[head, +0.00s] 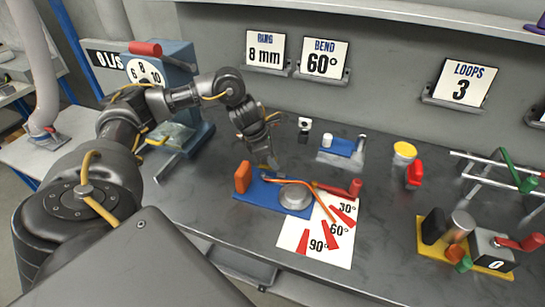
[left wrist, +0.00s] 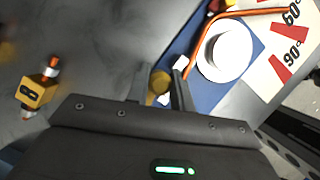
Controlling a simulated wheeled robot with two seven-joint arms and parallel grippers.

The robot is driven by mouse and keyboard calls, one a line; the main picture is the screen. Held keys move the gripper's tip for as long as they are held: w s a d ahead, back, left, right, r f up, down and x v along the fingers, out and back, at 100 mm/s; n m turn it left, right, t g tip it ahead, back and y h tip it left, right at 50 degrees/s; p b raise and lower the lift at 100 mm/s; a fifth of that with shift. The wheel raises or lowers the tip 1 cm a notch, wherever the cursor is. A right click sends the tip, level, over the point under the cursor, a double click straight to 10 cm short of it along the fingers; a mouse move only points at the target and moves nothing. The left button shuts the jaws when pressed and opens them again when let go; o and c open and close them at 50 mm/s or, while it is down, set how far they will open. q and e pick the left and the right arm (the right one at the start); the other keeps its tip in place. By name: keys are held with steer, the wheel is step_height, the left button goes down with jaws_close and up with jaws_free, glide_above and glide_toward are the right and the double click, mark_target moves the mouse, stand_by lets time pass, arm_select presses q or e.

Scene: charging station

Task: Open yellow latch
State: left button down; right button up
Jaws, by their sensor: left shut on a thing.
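A small yellow piece, apparently the yellow latch (left wrist: 159,82), shows between the fingers of my left gripper (left wrist: 160,92) in the left wrist view. It lies at the edge of the blue base plate (left wrist: 208,80). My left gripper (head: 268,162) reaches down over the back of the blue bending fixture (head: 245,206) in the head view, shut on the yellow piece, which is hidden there. The fixture carries an orange block (head: 243,177), a round silver disc (head: 296,195) and an orange bent rod (head: 318,202). My right gripper is out of view.
A white angle card (head: 328,252) with red marks lies in front of the fixture. A blue dial machine (head: 181,68) stands at left. Bare table lies between.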

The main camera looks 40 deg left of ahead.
arm_select(q)
steer(key=shift+f+m+b, duration=0.1)
steer(key=shift+m+b, duration=0.2)
steer(key=shift+m, duration=0.5)
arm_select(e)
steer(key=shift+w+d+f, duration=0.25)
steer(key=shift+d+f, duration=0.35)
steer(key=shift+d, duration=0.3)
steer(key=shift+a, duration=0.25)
arm_select(q)
steer(key=c, duration=1.2)
jaws_free()
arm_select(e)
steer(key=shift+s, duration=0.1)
